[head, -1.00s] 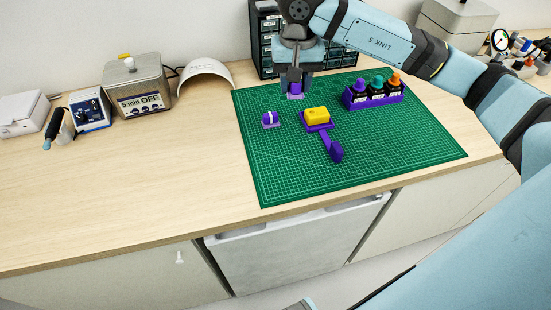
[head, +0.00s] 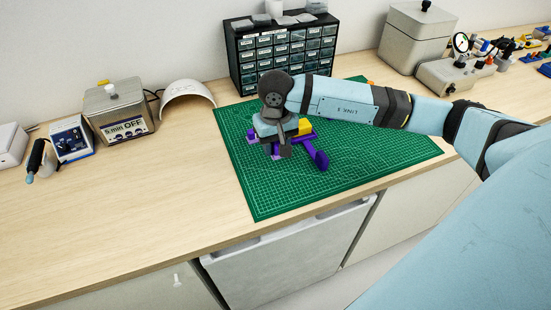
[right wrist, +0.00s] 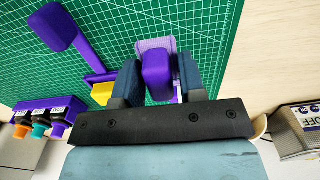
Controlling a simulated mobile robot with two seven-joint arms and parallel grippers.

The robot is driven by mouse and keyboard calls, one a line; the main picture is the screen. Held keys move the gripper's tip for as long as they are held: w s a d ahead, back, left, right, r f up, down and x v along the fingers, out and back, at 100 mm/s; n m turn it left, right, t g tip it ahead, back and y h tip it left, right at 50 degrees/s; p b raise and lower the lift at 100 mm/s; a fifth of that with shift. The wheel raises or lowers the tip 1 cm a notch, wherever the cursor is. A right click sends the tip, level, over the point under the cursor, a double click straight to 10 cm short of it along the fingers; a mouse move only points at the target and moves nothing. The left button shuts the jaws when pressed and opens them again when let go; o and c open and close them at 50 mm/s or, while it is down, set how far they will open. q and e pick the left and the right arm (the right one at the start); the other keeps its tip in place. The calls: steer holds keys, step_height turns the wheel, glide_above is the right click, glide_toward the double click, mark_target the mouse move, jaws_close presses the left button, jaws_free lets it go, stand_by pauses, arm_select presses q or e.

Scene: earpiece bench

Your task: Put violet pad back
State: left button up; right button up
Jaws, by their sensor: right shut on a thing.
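My right gripper (head: 281,150) is low over the left part of the green mat. In the right wrist view its fingers (right wrist: 157,78) are shut on a rounded violet pad (right wrist: 157,72). A pale lilac base (right wrist: 153,45) shows just beyond and under the pad; I cannot tell whether they touch. In the head view the gripper hides most of the pad and base. Close beside is a purple holder with a yellow block (head: 305,126) and a purple paddle-ended handle (head: 321,160); the handle also shows in the wrist view (right wrist: 62,25). My left gripper is not in view.
The green mat (head: 380,155) is clear at the right front. A purple rack with several capped bottles (right wrist: 50,118) shows in the wrist view; my arm mostly hides it in the head view. A drawer cabinet (head: 282,55) stands behind, and a "5 min OFF" box (head: 118,110) left.

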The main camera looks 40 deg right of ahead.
mark_target(276, 168)
step_height(276, 168, down, 6)
steer(key=shift+f, duration=0.1)
stand_by(0.4)
steer(key=shift+f, duration=0.25)
steer(key=o, duration=0.8)
steer(key=shift+r, duration=0.1)
steer(key=shift+o, duration=0.2)
